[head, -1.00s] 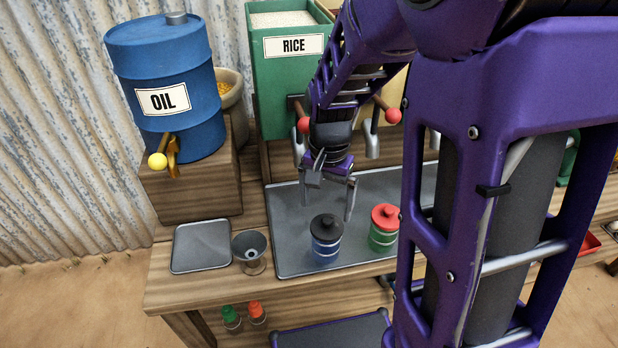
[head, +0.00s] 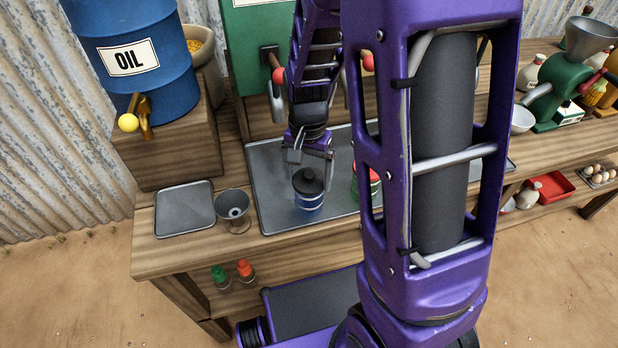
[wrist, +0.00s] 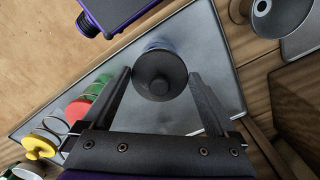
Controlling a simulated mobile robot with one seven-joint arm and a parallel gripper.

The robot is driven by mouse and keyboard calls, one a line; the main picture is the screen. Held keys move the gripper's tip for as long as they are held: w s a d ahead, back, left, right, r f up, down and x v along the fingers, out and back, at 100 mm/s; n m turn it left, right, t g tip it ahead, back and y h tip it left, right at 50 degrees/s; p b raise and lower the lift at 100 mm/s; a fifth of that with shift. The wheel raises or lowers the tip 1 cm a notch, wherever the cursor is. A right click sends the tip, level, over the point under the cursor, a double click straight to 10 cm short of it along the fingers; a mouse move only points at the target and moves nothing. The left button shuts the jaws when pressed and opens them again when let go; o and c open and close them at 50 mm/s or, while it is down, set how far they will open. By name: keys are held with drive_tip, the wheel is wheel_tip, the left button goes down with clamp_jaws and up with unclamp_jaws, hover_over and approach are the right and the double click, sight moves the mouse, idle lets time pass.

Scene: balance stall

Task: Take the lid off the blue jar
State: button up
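The blue jar (head: 308,203) stands upright on the grey metal tray (head: 273,213) on the wooden counter. Its dark lid (head: 308,181) with a knob is on it. My gripper (head: 309,162) points down just above and behind the lid. In the wrist view the lid (wrist: 160,75) lies between the tips of my two spread fingers (wrist: 158,92). The fingers are apart, with a gap visible on both sides of the lid, and hold nothing. The blue body is mostly hidden under the lid in the wrist view.
A jar with a red lid (wrist: 78,108) stands beside the blue jar, and a yellow-lidded one (wrist: 40,148) beyond it. A metal funnel cup (head: 233,208) and a small square plate (head: 185,210) lie left of the tray. The blue oil drum (head: 135,85) stands at the back left.

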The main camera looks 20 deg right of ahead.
sight(310, 174)
drive_tip(key=c, duration=0.4)
wheel_tip(310, 174, up, 10)
drive_tip(key=shift+f+p, duration=0.15)
drive_tip(key=shift+p, duration=0.55)
drive_tip(key=shift+d+r, duration=0.1)
drive_tip(key=shift+r, duration=0.1)
drive_tip(key=shift+d, duration=0.1)
